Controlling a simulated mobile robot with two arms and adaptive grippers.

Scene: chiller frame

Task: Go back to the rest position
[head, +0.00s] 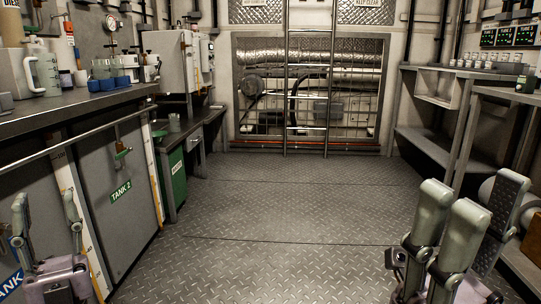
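My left gripper (46,212) is at the lower left, in front of the grey tank cabinet (88,165). Its fingers point up and stand apart, with nothing between them. My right gripper (474,208) is at the lower right, in front of the right-hand shelving. Its pale green fingers point up, and one shows a dark ridged pad facing the others across a gap. I see nothing held there. The lower parts of both grippers are cut off by the picture's bottom edge.
Shelving (445,148) lines the right. A ladder (306,90) stands at the back. The metal floor (285,215) between is clear.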

